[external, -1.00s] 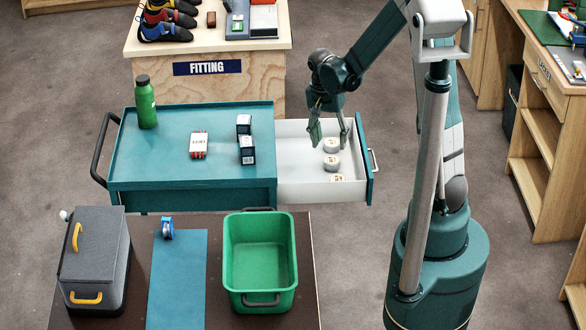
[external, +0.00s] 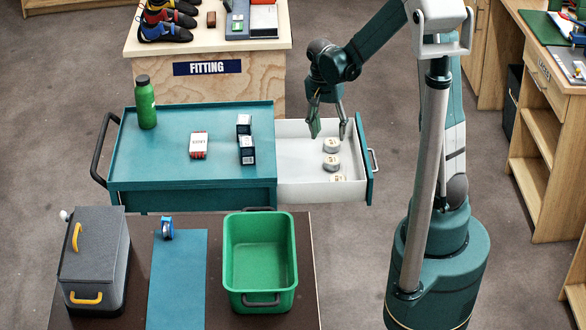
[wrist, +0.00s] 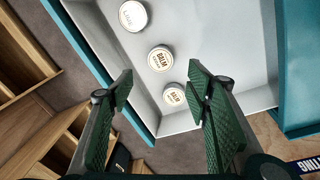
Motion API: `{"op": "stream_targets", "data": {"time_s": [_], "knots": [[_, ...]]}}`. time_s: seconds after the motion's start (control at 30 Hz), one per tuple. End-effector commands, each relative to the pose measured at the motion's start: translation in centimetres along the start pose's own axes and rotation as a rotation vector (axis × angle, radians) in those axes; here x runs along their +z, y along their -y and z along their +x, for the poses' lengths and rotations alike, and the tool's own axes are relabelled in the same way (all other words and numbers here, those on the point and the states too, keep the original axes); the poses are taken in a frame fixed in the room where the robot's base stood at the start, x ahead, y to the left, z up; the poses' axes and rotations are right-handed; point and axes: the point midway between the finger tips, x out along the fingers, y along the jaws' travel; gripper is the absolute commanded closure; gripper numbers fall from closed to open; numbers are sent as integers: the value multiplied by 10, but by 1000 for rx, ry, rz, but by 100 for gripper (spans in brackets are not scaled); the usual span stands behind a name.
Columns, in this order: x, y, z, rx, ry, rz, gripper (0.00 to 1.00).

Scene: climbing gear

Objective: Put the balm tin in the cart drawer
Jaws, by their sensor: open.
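The cart drawer (external: 302,172) is pulled out to the right of the teal cart, with a white inside. Three round, pale balm tins lie in it in a row along its right side: a back tin (external: 331,145), a middle tin (external: 332,162) and a front tin (external: 337,178). The wrist view shows them as a near-finger tin (wrist: 174,95), a middle tin (wrist: 160,59) and a top tin (wrist: 133,15). My gripper (external: 328,125) is open and empty above the back of the drawer, fingers pointing down. The back tin appears between the fingers in the wrist view, below them and apart.
The cart top (external: 180,165) holds a green bottle (external: 145,103), a red-and-white box (external: 198,145) and dark boxes (external: 246,148). In front stand a green bin (external: 260,255), a blue mat (external: 178,280) and a grey lidded box (external: 93,260). A fitting counter (external: 200,85) stands behind.

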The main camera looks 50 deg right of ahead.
Motion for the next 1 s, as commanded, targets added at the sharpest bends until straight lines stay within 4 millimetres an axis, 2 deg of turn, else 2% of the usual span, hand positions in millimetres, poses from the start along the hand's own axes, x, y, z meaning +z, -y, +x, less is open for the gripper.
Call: {"op": "stream_targets", "data": {"time_s": [0.17,0.37,1.0], "knots": [[1,0,-2,-3,-1,-6,52],[6,-1,-14,-25,-12,-49,52],[54,-15,-94,-195,-119,-404,52]]}}
